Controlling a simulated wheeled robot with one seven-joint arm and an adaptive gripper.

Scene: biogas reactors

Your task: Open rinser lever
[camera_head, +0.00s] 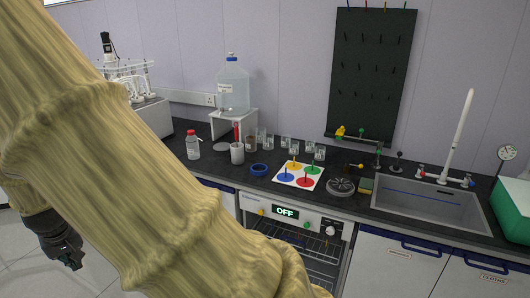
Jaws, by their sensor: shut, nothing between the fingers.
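A round, grey, slotted disc that looks like the rinser (341,187) is set in the dark worktop, left of the sink. My gripper (70,262) is black and hangs at the lower left, over the floor in the picture. It is shut and empty, far from the rinser. My beige-covered arm crosses the left and front of the view and hides part of the worktop and cabinets.
The grey sink (430,203) with a tall white tap (458,135) lies right of the rinser. An oven (300,232) reading OFF is below.

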